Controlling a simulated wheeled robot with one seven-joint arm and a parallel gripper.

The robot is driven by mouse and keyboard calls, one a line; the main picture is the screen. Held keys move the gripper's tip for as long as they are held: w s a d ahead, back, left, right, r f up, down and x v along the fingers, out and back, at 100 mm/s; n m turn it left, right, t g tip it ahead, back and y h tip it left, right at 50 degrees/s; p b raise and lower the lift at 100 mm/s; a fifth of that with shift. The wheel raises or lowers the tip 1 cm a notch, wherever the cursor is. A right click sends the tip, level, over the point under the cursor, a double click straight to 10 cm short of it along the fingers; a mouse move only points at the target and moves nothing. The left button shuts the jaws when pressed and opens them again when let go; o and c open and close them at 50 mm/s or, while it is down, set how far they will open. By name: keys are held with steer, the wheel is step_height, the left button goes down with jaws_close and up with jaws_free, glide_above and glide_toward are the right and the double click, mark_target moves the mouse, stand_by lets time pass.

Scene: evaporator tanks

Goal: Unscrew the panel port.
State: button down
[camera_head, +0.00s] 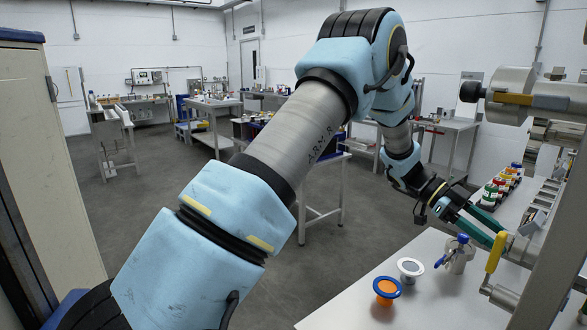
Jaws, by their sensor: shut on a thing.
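My arm reaches across the view to the right, and my gripper (500,236) has dark green fingers pointing right. The fingers are shut on the end of a silver, round metal fitting, which I take to be the panel port (522,249). The fitting sticks out to the left from the grey panel (562,235) at the right edge. The fingertips and a yellow lever handle (495,252) partly hide its end. The exact grip on it is small and hard to make out.
The yellow lever hangs close under the fingertips. On the white table (430,300) below stand an orange cup with a blue rim (386,289), a white-rimmed cup (410,268) and a metal vessel with blue handles (457,257). Several coloured-cap bottles (500,188) stand behind.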

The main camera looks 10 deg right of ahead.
steer(key=shift+p, duration=0.3)
steer(key=shift+f+n+g+y+p, duration=0.1)
steer(key=shift+n+g+y+p, duration=0.8)
steer(key=shift+n, duration=0.9)
steer(key=shift+p, duration=0.3)
steer(key=c, duration=0.5)
jaws_free()
steer(key=shift+c, duration=0.2)
